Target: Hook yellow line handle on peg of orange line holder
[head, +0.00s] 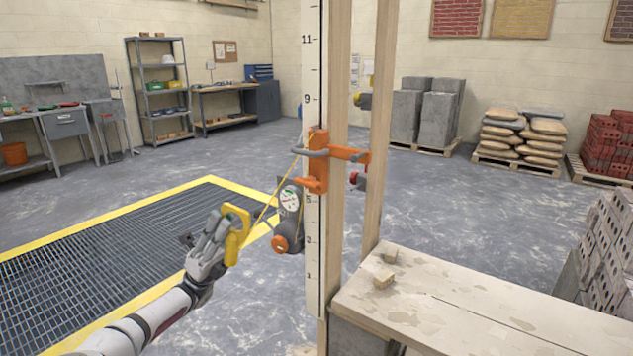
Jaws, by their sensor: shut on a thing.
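The yellow line handle (236,236) is in my gripper (229,238), left of the marked pole in the head view. My gripper is shut on the handle and hides part of it. A yellow line (265,208) runs from the handle up and right to the orange line holder (317,180). The holder is fixed on the white measuring pole (313,90). A grey bar (311,153) sticks out from the holder's upper part; I cannot tell whether it is the peg. The handle is apart from the holder, lower and to its left.
A grey reel-like tool with an orange knob (280,243) hangs beside the pole, close right of my gripper. Wooden posts (338,200) stand behind the pole. A plank bench (450,300) with small wood blocks is at right. A yellow-edged floor grate (120,250) lies left.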

